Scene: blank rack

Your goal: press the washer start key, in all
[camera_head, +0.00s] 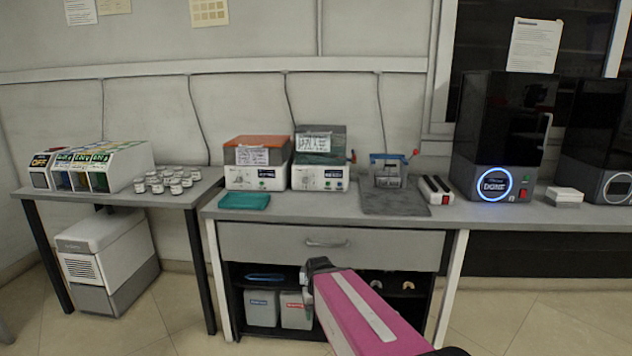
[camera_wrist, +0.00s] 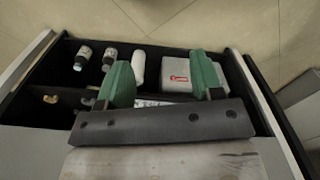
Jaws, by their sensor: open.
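No machine label reads clearly as a washer. On the middle bench, a white unit with an orange lid (camera_head: 258,165) stands beside a white unit with a dark green lid (camera_head: 320,160). Both have a paper note and a front panel with a small display and knob. To their right, a black machine (camera_head: 500,140) shows a lit blue ring reading DONE, with small green and red keys beside it. My gripper (camera_head: 306,284) is low in front of the bench's lower shelf, away from all these panels. In the wrist view its green fingers (camera_wrist: 163,82) are apart, with nothing held.
A closed drawer (camera_head: 330,243) sits above the open shelf. The wrist view shows small bottles (camera_wrist: 82,58) and a white box (camera_wrist: 190,72) beyond the fingers. A teal cloth (camera_head: 244,201), a grey mat (camera_head: 394,202) and a black-and-white block with a red switch (camera_head: 437,190) lie on the bench.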

